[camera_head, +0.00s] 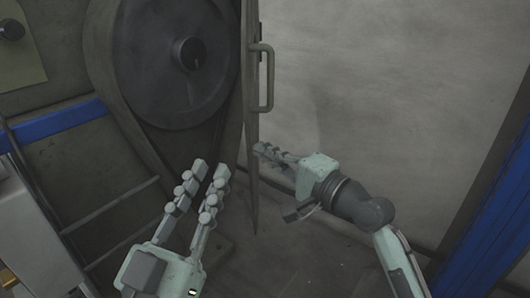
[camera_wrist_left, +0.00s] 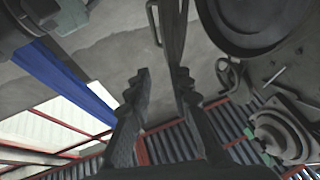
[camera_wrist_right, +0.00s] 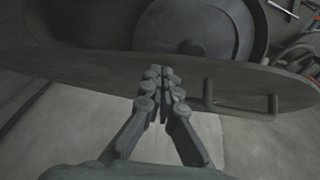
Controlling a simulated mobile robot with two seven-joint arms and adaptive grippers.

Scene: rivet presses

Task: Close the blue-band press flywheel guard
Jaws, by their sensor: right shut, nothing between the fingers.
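The flywheel guard (camera_head: 251,110) of the press is a thin grey panel, swung open and seen almost edge-on in the head view. Its bar handle (camera_head: 268,78) is on its right face. The dark flywheel (camera_head: 175,60) is uncovered left of it. My right gripper (camera_head: 258,149) is shut and empty, its tips close to the guard's right face below the handle. In the right wrist view the guard (camera_wrist_right: 100,75) spans across the fingertips, with the handle (camera_wrist_right: 240,100) to the right; contact is unclear. My left gripper (camera_head: 209,171) is open and empty, left of the guard and below the flywheel.
A blue band (camera_head: 60,125) runs across the press at left. A blue post (camera_head: 500,205) stands at the right. A grey wall (camera_head: 380,80) lies behind, and the space between guard and post is open. A dark rail frame (camera_head: 110,205) is at lower left.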

